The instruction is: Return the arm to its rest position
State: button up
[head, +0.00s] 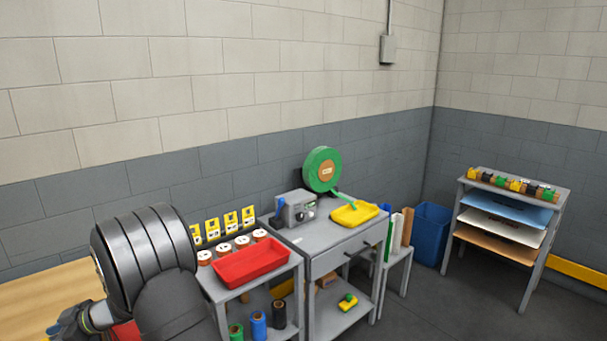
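A large dark grey, rounded link of my arm fills the lower left of the head view. A smaller dark part with a yellow-green ring sits beside it at the bottom left edge, over a wooden surface (45,290). I cannot make out any gripper fingers, so whether my gripper is open, shut or holding something is hidden. A bit of something red shows just behind the arm at the bottom edge.
A grey cart to the right of my arm bears a red tray (250,265) and several spools. A grey bench (330,237) holds a green reel (322,165) and yellow tray (354,214). A blue bin (431,233) and a shelf rack (548,245) stand farther right.

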jog(key=shift+s+a, duration=0.3)
jog(key=shift+s, duration=0.1)
jog(key=v, duration=1.7)
jog(key=x, duration=1.7)
jog(key=shift+a+f, duration=0.1)
jog(key=shift+a, duration=0.05)
jog(key=w+d, duration=0.2)
jog(key=shift+w+d, duration=0.4)
jog(key=v, duration=1.7)
jog(key=s+a+r+n+t+h, duration=0.4)
jog(key=s+a+r+n+h, duration=0.1)
jog(key=s+a+r+h, duration=0.3)
jog(key=shift+a+r+n+t, duration=0.3)
jog(key=shift+a+r+t, duration=0.15)
jog(key=shift+a, duration=0.1)
